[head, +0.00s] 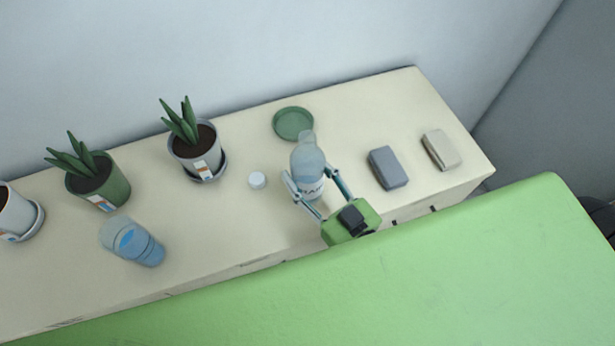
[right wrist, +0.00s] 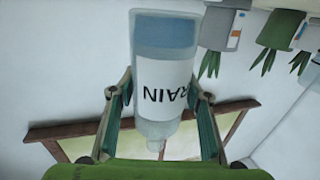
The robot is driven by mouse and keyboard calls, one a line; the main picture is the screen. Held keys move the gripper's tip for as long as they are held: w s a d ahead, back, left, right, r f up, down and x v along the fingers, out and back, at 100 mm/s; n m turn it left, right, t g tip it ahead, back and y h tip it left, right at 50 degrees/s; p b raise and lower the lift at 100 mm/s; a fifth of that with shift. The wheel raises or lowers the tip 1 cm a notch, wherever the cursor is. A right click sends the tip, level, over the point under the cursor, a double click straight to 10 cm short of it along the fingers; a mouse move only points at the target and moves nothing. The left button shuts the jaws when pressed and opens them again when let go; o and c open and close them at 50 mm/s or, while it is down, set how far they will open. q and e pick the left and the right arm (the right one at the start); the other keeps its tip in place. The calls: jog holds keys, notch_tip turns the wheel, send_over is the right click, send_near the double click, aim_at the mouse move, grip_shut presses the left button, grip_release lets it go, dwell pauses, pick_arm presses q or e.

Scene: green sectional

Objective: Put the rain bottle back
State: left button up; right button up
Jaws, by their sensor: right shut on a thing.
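The rain bottle (head: 308,160) is clear, with blue-tinted water low inside and a white label. The label reads RAIN in the right wrist view (right wrist: 164,85), where the picture is upside down. My right gripper (head: 309,178) is shut on the bottle, one finger on each side, and the bottle is roughly upright. It is over the front-middle of the cream cabinet top (head: 355,115). I cannot tell whether its base touches the top. A green saucer (head: 293,124) lies empty just behind it. My left gripper is not in view.
A small white cap (head: 257,180) is left of the bottle. Potted plants (head: 195,150) (head: 97,180) and a blue-tinted clear container (head: 132,241) stand further left. Grey (head: 388,168) and beige (head: 440,150) blocks lie right. The green sofa back (head: 440,270) is in front.

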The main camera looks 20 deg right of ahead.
aim_at(309, 183)
jog(key=shift+w+d+f, duration=0.1)
jog(key=shift+w+f, duration=0.05)
jog(key=shift+f, duration=0.75)
jog(key=shift+w+f, duration=0.1)
jog(key=shift+f, duration=0.75)
jog(key=shift+f, duration=0.1)
jog(key=o, duration=1.2)
jog(key=shift+f, duration=0.1)
jog(key=shift+s, duration=0.3)
jog(key=shift+b+v, duration=1.25)
jog(key=shift+v, duration=4.5)
